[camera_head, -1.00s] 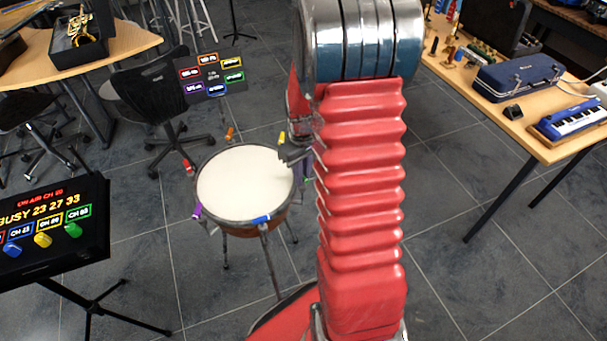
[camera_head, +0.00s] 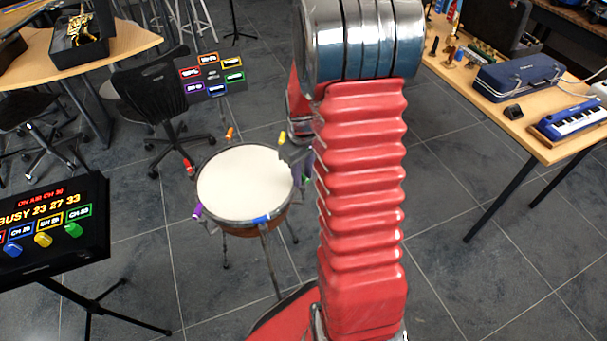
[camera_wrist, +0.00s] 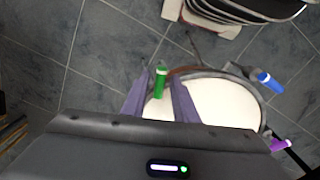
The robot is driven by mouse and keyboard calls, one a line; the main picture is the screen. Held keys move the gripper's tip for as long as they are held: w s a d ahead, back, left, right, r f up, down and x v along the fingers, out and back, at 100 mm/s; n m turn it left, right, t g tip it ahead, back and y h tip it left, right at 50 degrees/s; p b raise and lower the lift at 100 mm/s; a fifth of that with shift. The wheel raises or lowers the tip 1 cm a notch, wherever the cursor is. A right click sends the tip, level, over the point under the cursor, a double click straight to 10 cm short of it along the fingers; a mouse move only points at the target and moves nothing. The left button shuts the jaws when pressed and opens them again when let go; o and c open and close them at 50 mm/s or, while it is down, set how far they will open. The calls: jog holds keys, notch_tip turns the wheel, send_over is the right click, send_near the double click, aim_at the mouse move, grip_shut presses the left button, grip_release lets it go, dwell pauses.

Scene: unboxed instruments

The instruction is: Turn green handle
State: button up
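The drum (camera_head: 245,183) stands on the floor with coloured handles around its rim. The green handle (camera_wrist: 160,85) shows in the wrist view at the drum's edge. My gripper (camera_wrist: 160,77) is open, with one purple-grey finger on each side of the green handle. Whether the fingers touch it cannot be told. In the head view my gripper (camera_head: 294,152) is at the drum's right rim, partly behind my red arm, and the green handle is mostly hidden there.
Other rim handles are blue (camera_head: 262,218), purple (camera_head: 197,211), red (camera_head: 189,167), orange (camera_head: 230,133) and yellow (camera_head: 282,137). A lit sign (camera_head: 45,230) stands at left. A table (camera_head: 540,140) with instruments is at right. A black chair (camera_head: 150,90) stands behind the drum.

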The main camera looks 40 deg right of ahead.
notch_tip(320, 180, up, 14)
jog(key=shift+f, duration=0.2)
dwell(0.4)
jog(key=m, duration=0.2)
jog(key=shift+f+m, duration=0.15)
jog(key=shift+m, duration=0.15)
dwell(0.4)
notch_tip(320, 180, down, 14)
jog(key=shift+r, duration=0.1)
dwell(0.6)
jog(key=shift+c, duration=0.4)
grip_shut()
